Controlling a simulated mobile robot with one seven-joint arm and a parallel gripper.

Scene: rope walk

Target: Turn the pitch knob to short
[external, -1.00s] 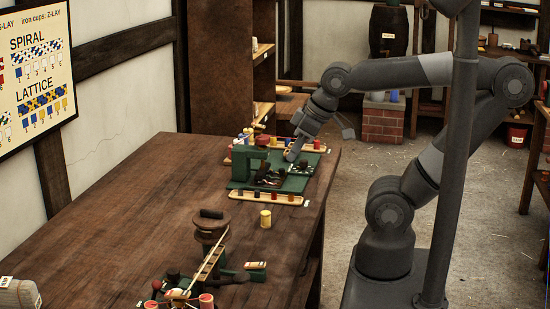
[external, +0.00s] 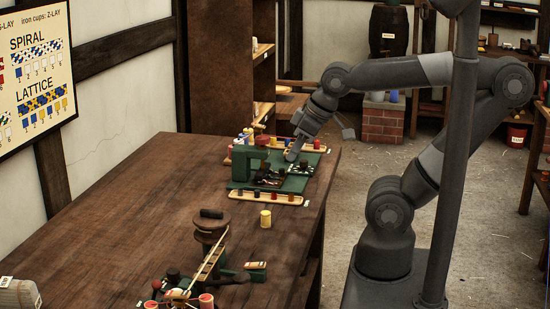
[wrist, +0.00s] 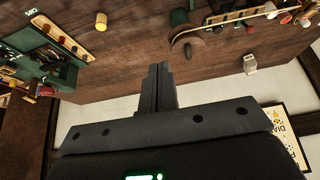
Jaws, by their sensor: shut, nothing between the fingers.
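The green machine (external: 240,165) stands at the far end of the wooden table, with dark moving parts on its flat base. My gripper (external: 291,157) is at the right side of this machine, pointing down and left, low over its base. In the wrist view my gripper's fingers (wrist: 158,74) are together with nothing between them. A part of the green machine (wrist: 50,67) shows at the left of that view, apart from the fingers. I cannot pick out the pitch knob or read its setting; whether the fingertips touch anything is unclear.
A yellow spool (external: 266,219) stands alone on the table (external: 140,215). A round wooden stand (external: 210,233) and a slanted wooden track (external: 208,263) are nearer. The table's left part is clear.

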